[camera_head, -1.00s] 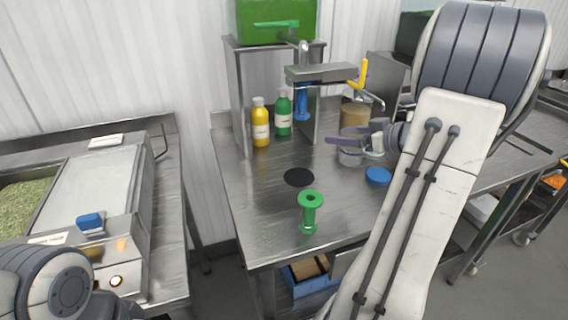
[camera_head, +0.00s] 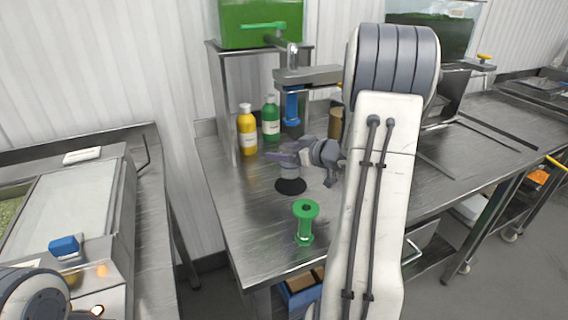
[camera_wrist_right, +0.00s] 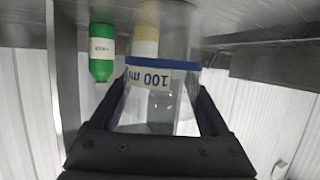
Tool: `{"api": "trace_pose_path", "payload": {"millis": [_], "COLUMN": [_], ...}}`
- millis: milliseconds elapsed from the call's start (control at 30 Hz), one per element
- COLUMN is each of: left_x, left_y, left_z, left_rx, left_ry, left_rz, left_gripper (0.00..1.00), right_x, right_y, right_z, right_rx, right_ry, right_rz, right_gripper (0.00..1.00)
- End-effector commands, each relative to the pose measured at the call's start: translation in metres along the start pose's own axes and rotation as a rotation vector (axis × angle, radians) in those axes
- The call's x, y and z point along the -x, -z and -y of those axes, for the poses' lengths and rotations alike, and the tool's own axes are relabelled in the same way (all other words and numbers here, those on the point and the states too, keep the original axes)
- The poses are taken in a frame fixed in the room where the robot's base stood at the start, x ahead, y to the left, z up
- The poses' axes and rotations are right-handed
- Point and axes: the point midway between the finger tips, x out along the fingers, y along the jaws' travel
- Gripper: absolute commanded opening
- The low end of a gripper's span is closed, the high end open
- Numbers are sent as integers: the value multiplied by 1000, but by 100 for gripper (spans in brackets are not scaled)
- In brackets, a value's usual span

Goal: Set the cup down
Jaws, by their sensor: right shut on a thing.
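The clear cup (camera_head: 291,171), with a blue band and a "100 ml" label in the right wrist view (camera_wrist_right: 163,78), is between the fingers of my right gripper (camera_head: 285,151). The gripper is shut on it. The cup is over the round black mat (camera_head: 290,187) on the steel table, and I cannot tell whether its base touches the mat. In the wrist view the label reads upside down and the gripper (camera_wrist_right: 160,112) spans the cup from both sides. My left gripper is out of view; only part of that arm shows at the lower left.
A green spool-shaped stand (camera_head: 305,222) is close in front of the mat. A yellow bottle (camera_head: 247,132) and a green bottle (camera_head: 270,120) stand behind, near the dispenser with its blue part (camera_head: 291,105). My right arm hides part of the steel table (camera_head: 235,235).

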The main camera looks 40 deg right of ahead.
Motion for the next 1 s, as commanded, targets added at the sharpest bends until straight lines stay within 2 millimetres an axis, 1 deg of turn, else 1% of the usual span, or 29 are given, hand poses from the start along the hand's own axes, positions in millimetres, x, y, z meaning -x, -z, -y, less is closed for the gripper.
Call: {"api": "trace_pose_path", "payload": {"millis": [33,100,200,300,533,667,700,733,1000], "left_x": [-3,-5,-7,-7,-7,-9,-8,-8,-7], "left_y": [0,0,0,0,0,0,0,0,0], "left_z": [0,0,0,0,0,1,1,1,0], "left_rx": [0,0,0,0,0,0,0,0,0], "left_ry": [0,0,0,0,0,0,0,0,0], "left_rz": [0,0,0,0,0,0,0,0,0], "left_gripper": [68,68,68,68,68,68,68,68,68], "right_x": [-4,-7,-11,-12,-12,-13,-13,-13,-12], "right_y": [-10,-21,-32,-35,-34,-38,-37,-37,-35], "right_z": [1,1,1,0,0,0,0,0,0], "right_rx": [-6,-7,-5,-3,-2,-2,-2,-2,-1], "right_ry": [3,2,3,1,0,0,0,0,1], "right_rz": [3,4,2,1,0,1,1,1,0], "right_gripper": [18,18,18,18,18,18,95,100,100]}}
